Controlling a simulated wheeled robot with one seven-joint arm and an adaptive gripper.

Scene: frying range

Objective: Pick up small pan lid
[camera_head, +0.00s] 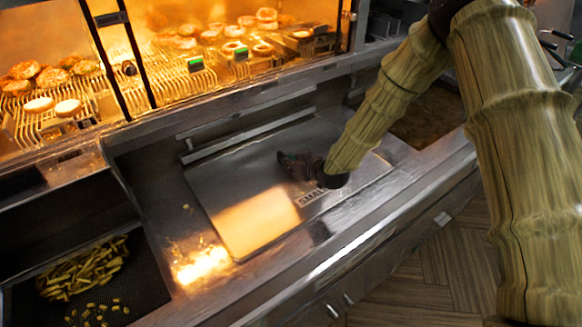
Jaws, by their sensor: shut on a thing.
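The small pan lid (232,178) is a flat, brushed metal plate with dark lettering, partly readable as "SMALL", near its front edge. It lies at a slant in the middle of the steel counter, with a bright warm reflection on its left part. My gripper (288,163) is at the lid's right-centre, reached by my arm from the upper right. It is dark and small, and shut on the lid. The exact grip point is hidden by the gripper. I cannot tell whether the lid is raised off the counter.
A fry bin (85,270) with several fries is at the lower left. Behind the counter, heated racks (200,75) hold several round patties and buns. A dark basin (430,115) lies right of the lid. The wooden floor (430,270) in front is clear.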

